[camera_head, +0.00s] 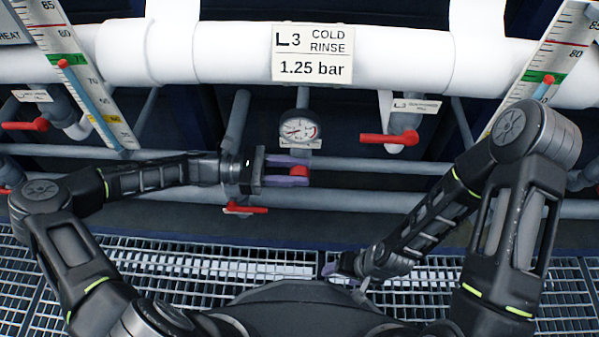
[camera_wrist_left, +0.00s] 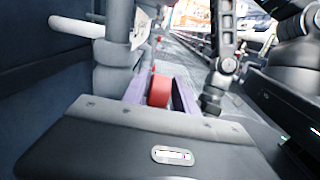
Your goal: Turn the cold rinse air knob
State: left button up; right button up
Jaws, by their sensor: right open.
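The cold rinse air knob (camera_head: 300,173) is a small red round knob just below the pressure gauge, under the "L3 COLD RINSE 1.25 bar" sign (camera_head: 313,53). My left gripper (camera_head: 288,171) reaches it from the left, with one purple finger above and one below. In the left wrist view the red knob (camera_wrist_left: 160,89) sits between the purple fingers (camera_wrist_left: 158,92), with hardly any gap on either side. The fingers look shut on it, though their contact faces are hidden. My right gripper (camera_head: 334,268) is low over the floor grating, open, apart from the pipes, and partly hidden by its wrist.
The round gauge (camera_head: 299,130) is right above the knob. Red-handled valves stand at the right (camera_head: 389,138), far left (camera_head: 25,125) and below my left gripper (camera_head: 245,208). Grey pipes (camera_head: 380,166) run across behind. A thick white pipe (camera_head: 400,65) crosses above.

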pick_arm(q)
jog(key=shift+d, duration=0.35)
jog(key=shift+c, duration=0.5)
grip_shut()
